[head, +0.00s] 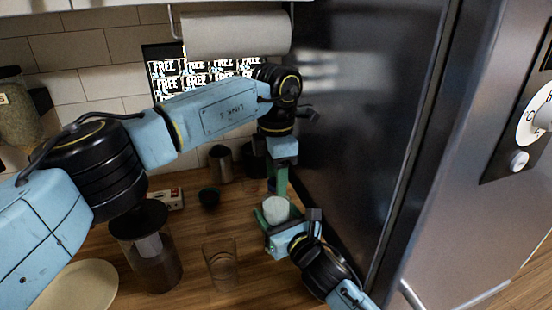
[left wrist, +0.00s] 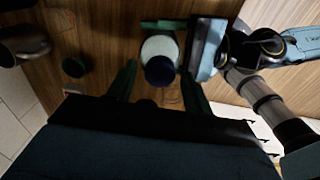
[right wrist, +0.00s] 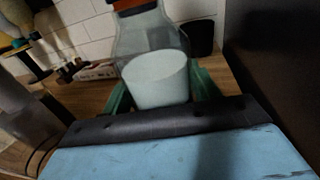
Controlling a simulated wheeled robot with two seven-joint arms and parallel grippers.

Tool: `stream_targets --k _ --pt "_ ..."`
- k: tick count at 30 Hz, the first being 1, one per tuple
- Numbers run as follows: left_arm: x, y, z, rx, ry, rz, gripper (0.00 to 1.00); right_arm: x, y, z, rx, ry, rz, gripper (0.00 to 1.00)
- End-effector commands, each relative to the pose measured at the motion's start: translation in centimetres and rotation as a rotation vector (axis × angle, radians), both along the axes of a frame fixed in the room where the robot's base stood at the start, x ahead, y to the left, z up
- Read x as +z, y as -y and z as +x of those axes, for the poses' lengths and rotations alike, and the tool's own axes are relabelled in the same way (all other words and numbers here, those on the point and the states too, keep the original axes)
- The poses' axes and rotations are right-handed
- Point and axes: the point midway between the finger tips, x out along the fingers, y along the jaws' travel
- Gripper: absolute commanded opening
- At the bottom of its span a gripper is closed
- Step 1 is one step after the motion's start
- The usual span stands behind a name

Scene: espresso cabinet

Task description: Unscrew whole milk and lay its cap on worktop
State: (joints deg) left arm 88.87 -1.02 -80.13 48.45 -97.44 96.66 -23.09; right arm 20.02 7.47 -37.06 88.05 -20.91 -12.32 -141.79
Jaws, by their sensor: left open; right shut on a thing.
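The whole milk is a clear bottle with white milk inside (head: 276,209), upright at the worktop's back right by the dark fridge; it also shows in the right wrist view (right wrist: 157,80). My right gripper (head: 273,222) is shut around its body. My left gripper (head: 277,184) points down above the bottle, open. In the left wrist view a dark blue round top, seemingly the cap (left wrist: 160,71), sits between the left fingertips in the picture; contact cannot be told. In the right wrist view the bottle's top is partly cut off. The worktop (head: 195,225) is brown wood.
The tall dark fridge (head: 360,120) stands close on the right. A dark lidded jug (head: 150,262), a clear glass (head: 221,266) and a pale plate (head: 88,288) stand at the front left. A small dark cup (head: 209,198) is further back. Bare wood lies between them.

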Motion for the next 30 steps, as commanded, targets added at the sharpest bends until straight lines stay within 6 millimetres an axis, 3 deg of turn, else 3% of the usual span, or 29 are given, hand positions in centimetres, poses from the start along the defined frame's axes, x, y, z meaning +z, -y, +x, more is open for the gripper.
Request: stream_targets --k 4,13,23,24,29,30 --pt "-1.10 -0.01 -0.03 0.001 -0.001 0.000 0.51 -0.08 0.06 0.02 -0.001 -0.001 -0.002 0.00" --pt "-1.29 -0.01 0.01 0.001 0.000 0.000 0.51 -0.08 0.06 0.02 -0.001 -0.001 -0.002 0.00" --pt "-1.25 -0.01 0.01 0.001 0.000 0.000 0.08 -0.08 0.05 0.02 -0.001 -0.001 -0.002 0.00" --pt "-1.25 -0.01 0.01 0.001 0.000 0.000 0.07 -0.08 0.05 0.02 -0.001 -0.001 -0.002 0.64" --pt "-1.24 -0.01 0.00 0.001 0.000 0.000 0.07 -0.05 0.04 0.01 -0.001 0.000 -0.001 0.85" --pt "-1.23 -0.01 0.00 0.001 0.000 -0.001 0.07 -0.05 0.04 0.01 -0.001 -0.001 0.000 0.85"
